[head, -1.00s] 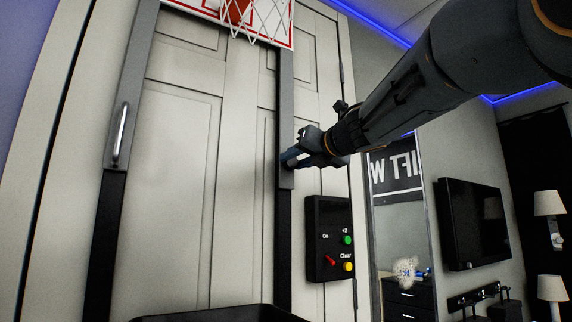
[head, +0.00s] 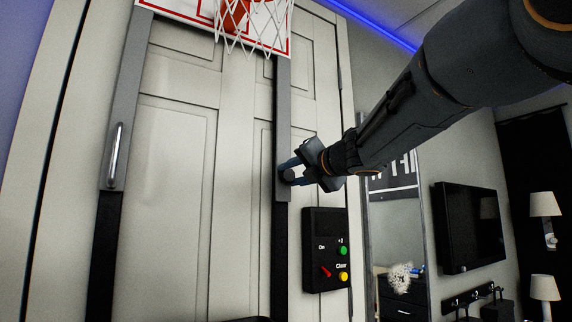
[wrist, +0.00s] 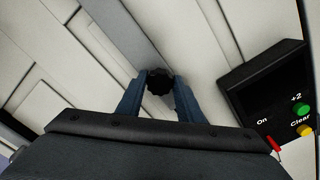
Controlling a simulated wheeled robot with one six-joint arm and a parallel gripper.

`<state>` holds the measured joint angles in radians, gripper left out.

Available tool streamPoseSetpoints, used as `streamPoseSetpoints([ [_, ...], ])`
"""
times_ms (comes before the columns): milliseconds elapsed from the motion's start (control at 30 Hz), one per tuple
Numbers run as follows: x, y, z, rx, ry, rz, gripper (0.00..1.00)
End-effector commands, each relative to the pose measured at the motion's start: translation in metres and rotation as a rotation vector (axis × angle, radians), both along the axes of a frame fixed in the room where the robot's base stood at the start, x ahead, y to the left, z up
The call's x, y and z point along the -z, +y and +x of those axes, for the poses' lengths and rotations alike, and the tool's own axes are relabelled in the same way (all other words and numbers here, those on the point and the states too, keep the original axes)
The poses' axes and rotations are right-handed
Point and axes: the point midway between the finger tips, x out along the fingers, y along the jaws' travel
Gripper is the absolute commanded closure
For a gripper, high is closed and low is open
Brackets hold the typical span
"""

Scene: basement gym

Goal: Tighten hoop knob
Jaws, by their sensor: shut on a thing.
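The hoop knob is a small dark, lobed knob (head: 288,175) on the lower end of the right grey post (head: 283,120). In the wrist view the knob (wrist: 159,82) sits between the two blue fingertips. My gripper (head: 291,170) comes in from the right and is shut on the knob. In the wrist view both fingers of my gripper (wrist: 160,90) are at the knob's sides.
A black control box (head: 325,250) with a red switch and green and yellow buttons hangs just below and right of my gripper. A left grey post (head: 128,95) carries a metal handle (head: 117,155). A wall screen (head: 470,228) and lamps are farther right.

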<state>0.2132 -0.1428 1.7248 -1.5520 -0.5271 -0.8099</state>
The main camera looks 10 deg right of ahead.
Motion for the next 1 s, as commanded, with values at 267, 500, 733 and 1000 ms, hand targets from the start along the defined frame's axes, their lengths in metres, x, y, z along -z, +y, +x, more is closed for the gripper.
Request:
streamPoseSetpoints([
  [267,-0.0025,-0.0002,-0.0008,-0.001,0.084,0.251,0.89],
  [500,-0.0024,-0.0003,-0.0009,-0.001,0.153,0.468,0.89],
  [733,-0.0010,-0.0008,-0.0006,0.000,0.219,0.670,0.89],
  [1000,0.0008,-0.0006,-0.0003,0.000,0.282,0.862,0.89],
])
